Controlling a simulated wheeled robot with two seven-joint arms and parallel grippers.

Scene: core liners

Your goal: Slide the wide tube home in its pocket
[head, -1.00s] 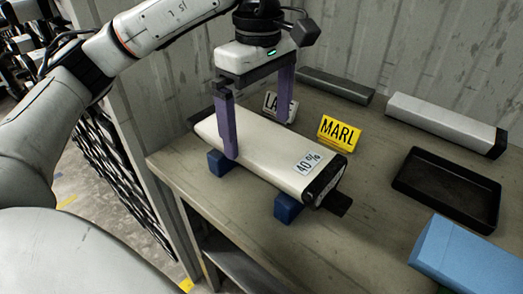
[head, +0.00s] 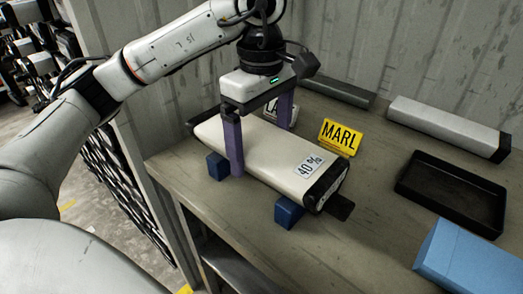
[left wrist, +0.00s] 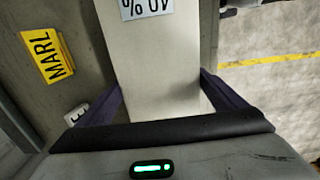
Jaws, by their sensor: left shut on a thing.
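A long, wide off-white tube (head: 265,152) with dark ends and a "40 %" label lies across two blue blocks (head: 289,212) (head: 217,167) on the bench. A flat dark tab (head: 340,207) sticks out at its near right end. My left gripper (head: 261,135) points down over the tube, with one purple finger on each side, shut on its middle. The far fingertip is hidden behind the tube. In the left wrist view the pale tube (left wrist: 160,70) runs between the two fingers. I cannot make out a pocket with certainty. My right gripper is not in view.
A yellow "MARL" sign (head: 340,136) and a partly hidden white sign (head: 272,107) stand behind the tube. A black tray (head: 402,188), a pale long box (head: 445,125), a dark bar (head: 335,91) and a light blue box (head: 468,262) occupy the bench's right and back.

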